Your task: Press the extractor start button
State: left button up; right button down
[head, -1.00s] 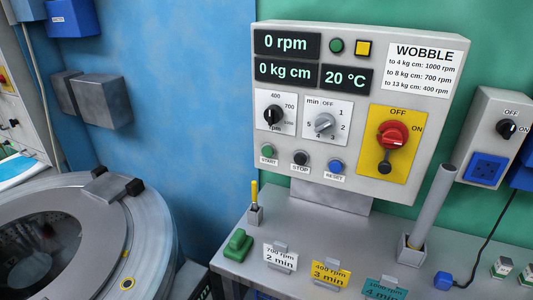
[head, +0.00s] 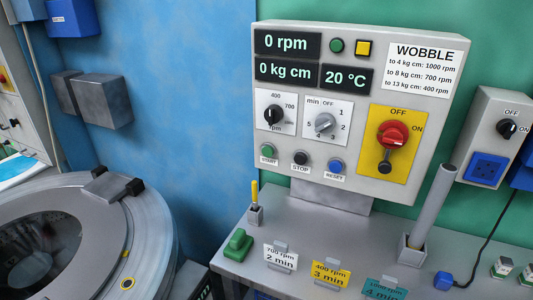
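The green START button (head: 267,150) is at the lower left of the grey control panel (head: 262,195). A black STOP button (head: 300,158) and a blue RESET button (head: 335,166) are to its right. The displays read 0 rpm (head: 286,43), 0 kg cm (head: 286,73) and 20 °C (head: 346,79). Above START are the rpm knob (head: 273,115) and the minute timer knob (head: 324,122). The red main switch (head: 393,135) on its yellow plate is at the right. The drum machine (head: 150,235) stands at the lower left. Neither of my grippers is in view.
The grey bench (head: 330,222) holds a green block (head: 236,245), a pen in a holder (head: 255,210), several time cards including a yellow one (head: 331,273), and a grey tube (head: 434,210) upright in a stand. A blue plug (head: 443,280) with a black cable lies at the right.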

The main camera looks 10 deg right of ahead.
aim_at(268, 151)
jog(key=l+u, duration=0.25)
jog(key=u, duration=0.15)
jog(key=l+u, duration=0.25)
jog(key=u, duration=0.15)
jog(key=k+l+u, duration=0.15)
jog(key=u, duration=0.25)
